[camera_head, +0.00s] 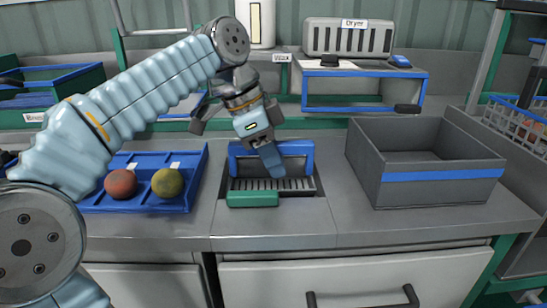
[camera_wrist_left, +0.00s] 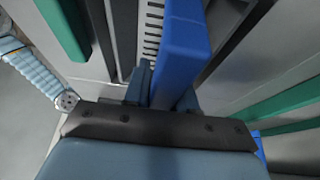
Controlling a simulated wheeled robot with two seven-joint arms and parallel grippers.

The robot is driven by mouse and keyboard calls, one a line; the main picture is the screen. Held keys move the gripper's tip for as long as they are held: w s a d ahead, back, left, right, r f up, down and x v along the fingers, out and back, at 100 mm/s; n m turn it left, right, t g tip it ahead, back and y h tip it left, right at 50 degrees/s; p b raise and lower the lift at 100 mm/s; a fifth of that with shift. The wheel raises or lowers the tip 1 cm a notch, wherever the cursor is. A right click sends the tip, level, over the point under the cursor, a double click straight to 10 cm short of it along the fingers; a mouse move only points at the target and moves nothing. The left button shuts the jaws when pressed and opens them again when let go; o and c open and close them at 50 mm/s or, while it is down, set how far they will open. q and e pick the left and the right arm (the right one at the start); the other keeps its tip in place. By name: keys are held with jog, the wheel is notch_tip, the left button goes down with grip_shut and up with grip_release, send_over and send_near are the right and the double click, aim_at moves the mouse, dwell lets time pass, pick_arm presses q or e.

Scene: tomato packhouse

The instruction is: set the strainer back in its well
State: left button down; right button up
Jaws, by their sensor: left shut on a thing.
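My left gripper (camera_head: 272,160) reaches down over the counter and is shut on a blue bar, which I take to be part of the strainer (camera_head: 242,163). In the left wrist view the blue bar (camera_wrist_left: 186,38) runs away from between the fingers (camera_wrist_left: 160,88). A dark slotted grate (camera_head: 290,184) lies in or over the counter opening, in front of the blue part; its slots also show in the left wrist view (camera_wrist_left: 151,30). A green block (camera_head: 252,199) sits at its front left. I cannot tell how the strainer sits in the well. My right gripper is not in view.
A blue tray (camera_head: 202,168) with a red and a yellow-green tomato stands left. A grey bin (camera_head: 443,174) with a blue stripe stands right. A dryer (camera_head: 347,38) and a blue-edged shelf (camera_head: 366,73) are behind. Drawers are below the counter (camera_head: 280,230), whose front strip is clear.

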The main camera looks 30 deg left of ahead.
pick_arm(q)
jog(key=shift+f+b, duration=0.45)
jog(key=shift+f, duration=0.1)
jog(key=c, duration=0.8)
grip_release()
jog(key=shift+c, duration=0.2)
jog(key=c, duration=0.3)
